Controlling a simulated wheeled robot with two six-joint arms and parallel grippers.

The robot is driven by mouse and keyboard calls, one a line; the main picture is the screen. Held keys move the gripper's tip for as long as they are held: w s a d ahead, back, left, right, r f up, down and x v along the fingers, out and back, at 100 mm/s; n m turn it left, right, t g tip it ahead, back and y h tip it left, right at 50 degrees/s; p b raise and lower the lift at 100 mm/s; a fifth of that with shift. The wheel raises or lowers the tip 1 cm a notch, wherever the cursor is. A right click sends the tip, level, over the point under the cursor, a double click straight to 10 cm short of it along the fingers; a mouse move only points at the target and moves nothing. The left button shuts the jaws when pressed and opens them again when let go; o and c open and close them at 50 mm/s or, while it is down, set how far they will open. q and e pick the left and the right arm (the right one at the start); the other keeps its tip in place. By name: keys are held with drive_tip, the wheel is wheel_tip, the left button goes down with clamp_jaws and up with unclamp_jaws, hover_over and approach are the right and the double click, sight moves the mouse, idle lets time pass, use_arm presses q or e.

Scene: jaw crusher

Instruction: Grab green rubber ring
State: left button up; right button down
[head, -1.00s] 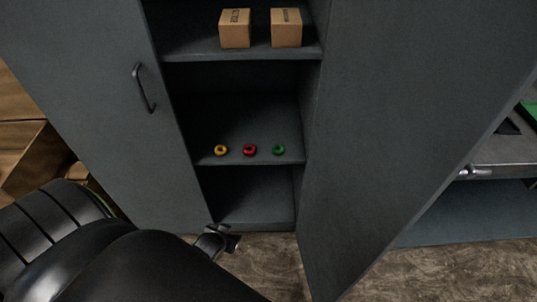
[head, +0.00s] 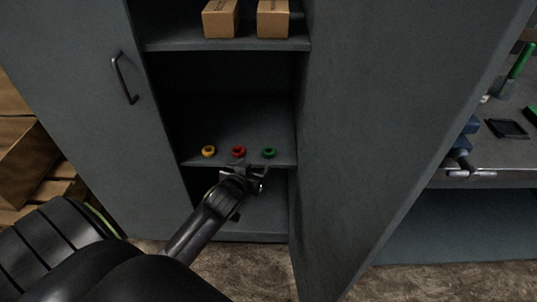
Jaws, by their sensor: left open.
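The green rubber ring (head: 269,153) lies on the middle shelf (head: 230,118) of the grey cabinet, close to its front edge. It is the rightmost of three rings. The red ring (head: 239,152) lies in the middle and the yellow ring (head: 208,151) on the left. My left gripper (head: 257,182) is open and empty. In the picture it shows just below the red and green rings, in front of the shelf's edge, apart from the green ring. My right gripper is not in view.
Two cardboard boxes (head: 221,19) stand on the upper shelf. The left cabinet door (head: 75,95) has a handle; the open right door (head: 400,110) walls off the right side. A workbench (head: 500,150) with tools stands beyond it.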

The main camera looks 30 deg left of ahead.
sight(267, 153)
use_arm(q)
drive_tip(key=b+x, duration=0.2)
drive_tip(key=x, duration=0.8)
drive_tip(key=shift+w+d+f, duration=0.1)
drive_tip(key=shift+w+f, duration=0.1)
drive_tip(key=shift+w, duration=0.05)
drive_tip(key=shift+w+f, duration=0.1)
drive_tip(key=shift+w, duration=0.3)
drive_tip(key=c, duration=1.1)
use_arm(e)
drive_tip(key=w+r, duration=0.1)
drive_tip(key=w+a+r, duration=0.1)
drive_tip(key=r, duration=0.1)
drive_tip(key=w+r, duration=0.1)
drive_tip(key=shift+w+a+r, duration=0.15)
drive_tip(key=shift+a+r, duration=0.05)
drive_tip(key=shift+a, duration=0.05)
